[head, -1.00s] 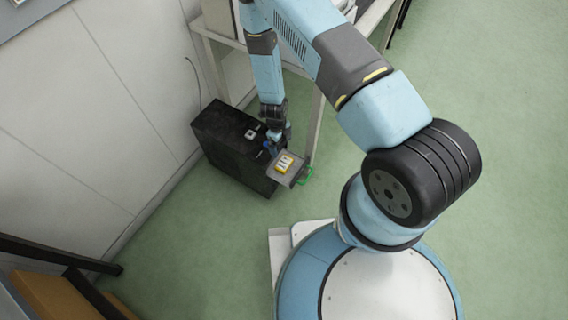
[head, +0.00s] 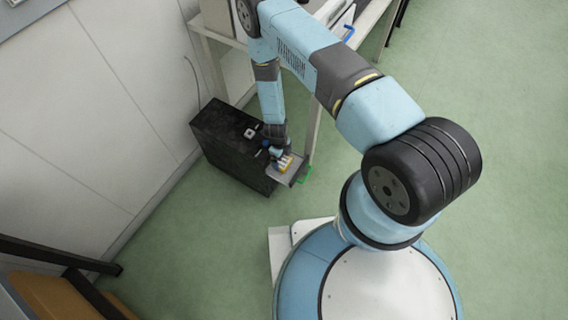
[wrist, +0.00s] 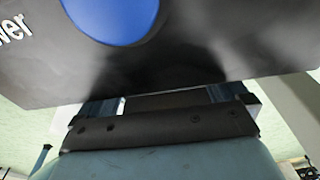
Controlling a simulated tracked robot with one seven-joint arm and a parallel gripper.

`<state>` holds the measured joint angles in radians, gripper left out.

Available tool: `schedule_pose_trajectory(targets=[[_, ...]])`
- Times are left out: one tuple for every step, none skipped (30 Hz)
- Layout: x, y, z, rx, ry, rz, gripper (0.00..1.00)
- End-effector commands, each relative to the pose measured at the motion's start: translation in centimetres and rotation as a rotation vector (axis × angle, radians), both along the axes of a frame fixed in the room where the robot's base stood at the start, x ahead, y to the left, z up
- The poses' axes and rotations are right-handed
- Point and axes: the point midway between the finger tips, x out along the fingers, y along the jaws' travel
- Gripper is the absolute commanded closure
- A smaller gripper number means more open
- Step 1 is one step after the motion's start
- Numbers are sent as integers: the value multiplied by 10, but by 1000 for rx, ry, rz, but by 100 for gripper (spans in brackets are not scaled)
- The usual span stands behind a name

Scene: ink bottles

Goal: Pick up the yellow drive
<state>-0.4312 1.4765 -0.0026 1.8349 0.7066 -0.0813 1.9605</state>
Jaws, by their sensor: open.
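The yellow drive (head: 284,166) lies on a grey tray (head: 287,178) that sticks out from the black box's right side, with a green handle (head: 304,175) at its outer edge. My gripper (head: 280,157) is right over the drive in the head view and covers part of it. In the wrist view my gripper (wrist: 163,100) is open, its two jaws spread beside a dark surface. I cannot make out the drive in the wrist view, nor tell whether the jaws touch it.
The black box (head: 225,145) stands on the green floor near the white wall, with a small pale item (head: 250,133) on top. A table leg (head: 314,125) stands close to my arm. In the wrist view a blue round button (wrist: 112,15) and white lettering fill the upper left.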

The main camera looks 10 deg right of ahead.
Motion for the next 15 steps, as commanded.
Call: schedule_pose_trajectory(targets=[[-2, -1, -8, 0, 1, 1, 0], [-2, -1, -12, 0, 0, 2, 0], [-3, -2, -16, -1, 1, 0, 0], [-3, -2, -19, -1, 1, 0, 0], [-3, -2, -22, 0, 0, 0, 0], [-2, -2, -25, 0, 0, 1, 0], [-3, -3, -27, 0, 0, 1, 0], [-3, -3, -28, 0, 0, 1, 0], [-3, -3, -29, 0, 0, 1, 0], [-3, -3, -30, 0, 0, 1, 0], [-3, -3, -30, 0, 0, 1, 0], [-3, -3, -30, 0, 0, 1, 0], [-3, -3, -30, 0, 0, 1, 0], [-3, -3, -30, 0, 0, 1, 0], [-3, -3, -30, 0, 0, 1, 0]])
